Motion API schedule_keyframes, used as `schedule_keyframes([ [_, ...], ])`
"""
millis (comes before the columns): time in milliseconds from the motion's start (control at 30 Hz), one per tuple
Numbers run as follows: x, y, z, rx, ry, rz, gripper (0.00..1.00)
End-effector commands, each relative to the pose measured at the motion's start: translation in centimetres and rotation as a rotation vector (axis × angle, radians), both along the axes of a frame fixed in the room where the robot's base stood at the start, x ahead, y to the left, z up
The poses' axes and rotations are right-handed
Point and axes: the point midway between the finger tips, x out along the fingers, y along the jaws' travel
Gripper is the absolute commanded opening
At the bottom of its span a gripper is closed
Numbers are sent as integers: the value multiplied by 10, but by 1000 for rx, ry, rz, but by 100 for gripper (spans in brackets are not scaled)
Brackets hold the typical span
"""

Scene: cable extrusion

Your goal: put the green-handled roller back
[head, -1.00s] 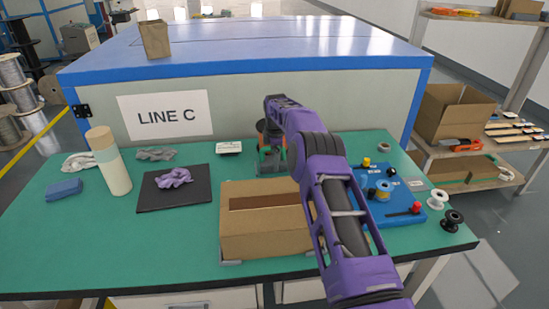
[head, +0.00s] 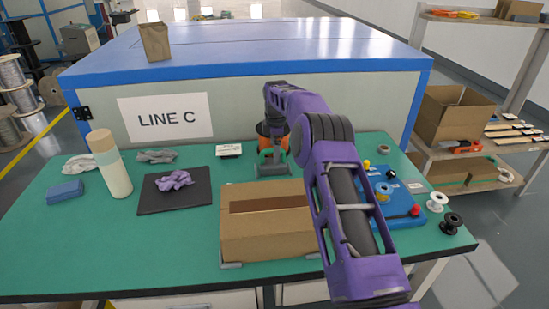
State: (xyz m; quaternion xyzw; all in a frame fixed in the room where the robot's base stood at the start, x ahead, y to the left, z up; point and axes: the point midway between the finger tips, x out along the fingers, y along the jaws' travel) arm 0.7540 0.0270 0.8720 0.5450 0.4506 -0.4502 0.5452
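My gripper (head: 273,148) hangs from my purple arm behind the cardboard box, over a small grey stand (head: 258,174) on the green table. Green parts (head: 265,156) show beside it, but I cannot tell whether they belong to the green-handled roller. Its fingers are too small and covered to read. A blue board (head: 400,217) at the right carries several small pieces with coloured knobs, including a red knob (head: 415,210), a yellow knob (head: 367,163) and a black knob (head: 391,174). My arm hides part of the board. No green handle is clear on it.
A dark mat (head: 150,202) with a purple cloth, a bottle (head: 110,165) and a blue block (head: 66,191) are at the left. White (head: 437,200) and black (head: 452,223) spools stand at the right edge.

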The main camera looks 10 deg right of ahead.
Motion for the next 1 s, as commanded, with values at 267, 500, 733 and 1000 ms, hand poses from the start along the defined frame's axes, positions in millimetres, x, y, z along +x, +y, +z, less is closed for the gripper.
schedule_keyframes([
  [267,-10,-1,53,0,-2,-1,100],
  [500,-13,0,66,0,1,-1,100],
  [733,-13,0,66,0,1,-1,100],
  [1000,-9,25,127,-162,-124,-13,100],
])
